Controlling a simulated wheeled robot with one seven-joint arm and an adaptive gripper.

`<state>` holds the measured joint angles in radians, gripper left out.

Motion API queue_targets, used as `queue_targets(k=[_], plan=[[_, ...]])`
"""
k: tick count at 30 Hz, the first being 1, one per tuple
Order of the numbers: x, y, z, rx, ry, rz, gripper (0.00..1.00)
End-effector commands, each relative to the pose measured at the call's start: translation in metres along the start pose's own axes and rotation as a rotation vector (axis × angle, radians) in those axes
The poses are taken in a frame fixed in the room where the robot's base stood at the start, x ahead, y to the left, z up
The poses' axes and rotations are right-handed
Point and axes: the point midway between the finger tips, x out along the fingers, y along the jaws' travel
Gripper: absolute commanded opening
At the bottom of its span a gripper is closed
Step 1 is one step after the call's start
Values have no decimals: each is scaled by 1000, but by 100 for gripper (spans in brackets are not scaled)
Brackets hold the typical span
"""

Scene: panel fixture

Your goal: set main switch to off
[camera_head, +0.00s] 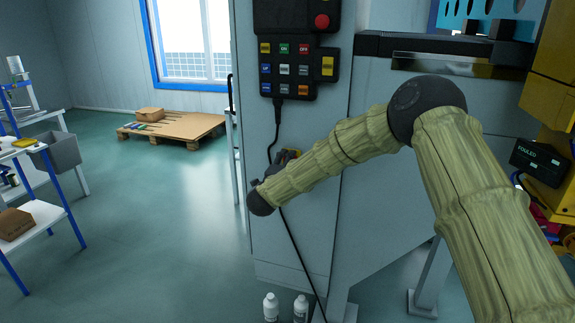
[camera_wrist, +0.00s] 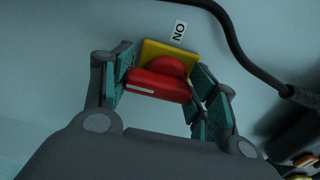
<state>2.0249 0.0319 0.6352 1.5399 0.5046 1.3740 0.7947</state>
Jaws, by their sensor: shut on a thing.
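The main switch shows in the wrist view as a red handle (camera_wrist: 158,86) on a yellow plate (camera_wrist: 178,51). The handle lies across the picture, with a white mark near its left end. A white "ON" label (camera_wrist: 179,31) is on the panel just above the plate. My gripper (camera_wrist: 164,76) is shut on the red handle, with one teal-padded finger at each end. In the head view, my gripper (camera_head: 287,157) is at the grey cabinet front, largely hidden behind my arm.
A black control box (camera_head: 292,72) with coloured buttons is above, with a red stop button (camera_head: 322,21) over it. A black cable (camera_wrist: 240,45) passes close to the switch. Two white bottles (camera_head: 271,307) stand below.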

Motion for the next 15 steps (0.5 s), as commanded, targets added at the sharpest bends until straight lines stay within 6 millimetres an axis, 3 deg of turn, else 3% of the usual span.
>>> queue_targets(k=[14,15], plan=[[1,-1,0,-14,1,-2,34],[1,-1,-1,-14,1,-2,62]])
